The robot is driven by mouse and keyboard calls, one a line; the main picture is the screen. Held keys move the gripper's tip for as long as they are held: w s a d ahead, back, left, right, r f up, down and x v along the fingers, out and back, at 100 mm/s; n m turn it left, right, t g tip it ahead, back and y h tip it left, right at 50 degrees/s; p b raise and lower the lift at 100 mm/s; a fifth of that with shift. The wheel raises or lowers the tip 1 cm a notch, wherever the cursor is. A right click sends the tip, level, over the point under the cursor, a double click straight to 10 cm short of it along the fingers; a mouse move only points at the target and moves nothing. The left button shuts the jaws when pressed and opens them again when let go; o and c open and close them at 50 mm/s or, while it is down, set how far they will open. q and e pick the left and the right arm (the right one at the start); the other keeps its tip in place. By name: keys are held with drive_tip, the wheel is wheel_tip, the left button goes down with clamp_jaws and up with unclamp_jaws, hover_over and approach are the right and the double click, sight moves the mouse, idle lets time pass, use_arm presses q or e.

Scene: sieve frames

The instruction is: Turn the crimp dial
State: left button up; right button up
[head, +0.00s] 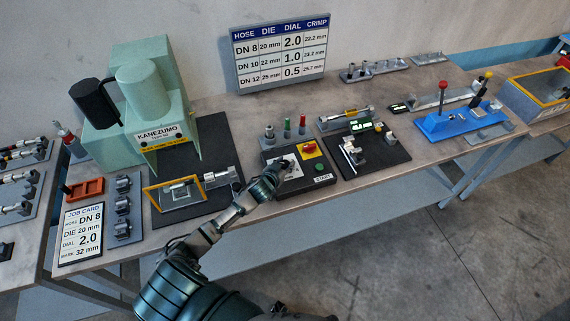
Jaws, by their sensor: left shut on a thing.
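The control box (299,179) is a dark panel at the bench's front edge, in the middle of the head view. The crimp dial is on its left part, over a pale dial plate (296,160); my fingers mostly hide the dial. My left gripper (283,169) reaches in from below and is shut on the dial. The dial's setting cannot be read. The job card (83,234) at the left reads DN 8, die 20 mm, dial 2.0. The wall chart (281,52) also lists 2.0 for DN 8. My right gripper is not in view.
The box also has a red switch on yellow (309,148) and a green start button (320,167). The green crimping machine (155,95) stands to the left, with a clear guard (174,197) in front. A dark mat (375,153) with fittings lies to the right.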

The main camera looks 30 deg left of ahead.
use_arm(q)
drive_tip(key=shift+s+f, duration=0.1)
drive_tip(key=shift+f, duration=0.15)
drive_tip(key=o, duration=0.9)
drive_tip(key=shift+o, duration=1.3)
drive_tip(key=shift+r, duration=0.1)
drive_tip(key=v, duration=1.1)
drive_tip(key=shift+s+r, duration=0.2)
drive_tip(key=shift+s, duration=0.1)
